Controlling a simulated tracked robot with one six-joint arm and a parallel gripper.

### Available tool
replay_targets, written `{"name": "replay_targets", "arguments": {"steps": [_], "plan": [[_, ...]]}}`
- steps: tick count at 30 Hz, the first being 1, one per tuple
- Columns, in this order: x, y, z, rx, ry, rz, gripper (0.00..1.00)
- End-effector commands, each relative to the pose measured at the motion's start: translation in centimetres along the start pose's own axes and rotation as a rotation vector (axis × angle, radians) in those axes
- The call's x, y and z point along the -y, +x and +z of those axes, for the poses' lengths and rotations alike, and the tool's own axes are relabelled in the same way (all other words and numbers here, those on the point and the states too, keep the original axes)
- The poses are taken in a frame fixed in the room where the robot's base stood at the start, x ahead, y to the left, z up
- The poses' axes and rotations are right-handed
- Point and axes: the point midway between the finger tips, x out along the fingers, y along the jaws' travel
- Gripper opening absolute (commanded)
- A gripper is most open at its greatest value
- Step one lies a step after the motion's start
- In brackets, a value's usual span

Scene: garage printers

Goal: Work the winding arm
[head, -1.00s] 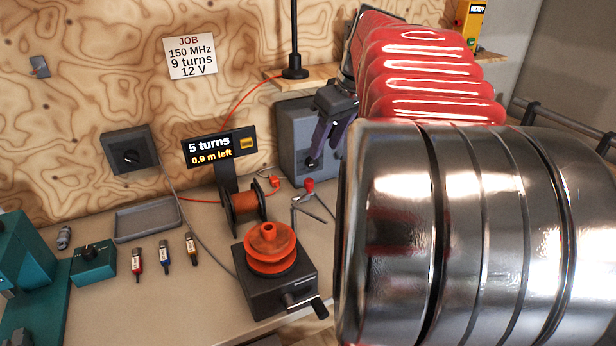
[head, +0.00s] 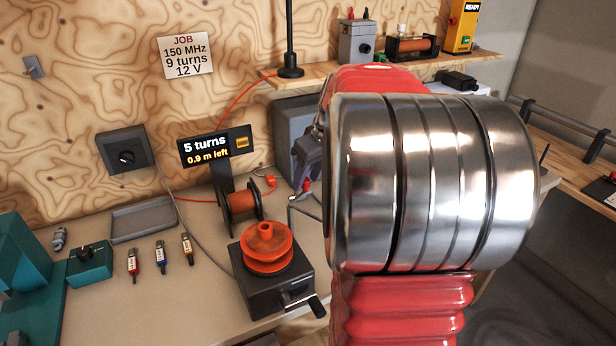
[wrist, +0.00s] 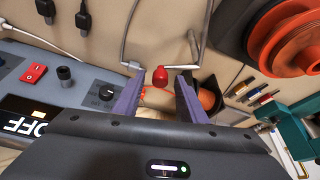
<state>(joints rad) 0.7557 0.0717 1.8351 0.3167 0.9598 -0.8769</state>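The winding arm is a bent grey metal rod with a red knob (wrist: 160,78); its knob also shows in the head view (head: 306,185), partly covered by my arm. In the wrist view, my gripper (wrist: 160,86) is open, its two purple fingers on either side of the knob's near end. I cannot tell whether they touch it. The orange grooved former (head: 266,248) sits on a black base with a crank (head: 302,300); the former is at the upper right of the wrist view (wrist: 298,40). An orange wire spool (head: 241,203) stands behind it. The display (head: 217,146) reads 5 turns, 0.9 m left.
A grey power unit reading OFF (wrist: 45,100) is left of my fingers. Three small labelled parts (head: 160,257), a grey tray (head: 144,220) and a teal box (head: 90,264) are on the left bench. A shelf (head: 430,68) with devices is above. A job card (head: 185,56) says 9 turns.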

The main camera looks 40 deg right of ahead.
Motion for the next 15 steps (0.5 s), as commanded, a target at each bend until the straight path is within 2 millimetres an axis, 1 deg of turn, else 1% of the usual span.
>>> {"name": "replay_targets", "arguments": {"steps": [3, 10, 15], "plan": [[0.05, 0.37, 0.0, 0.0, 0.0, -0.001, 0.38], [0.05, 0.37, -0.02, 0.0, -0.001, 0.0, 0.38], [0.05, 0.36, -0.03, 0.0, -0.001, 0.0, 0.26]]}}
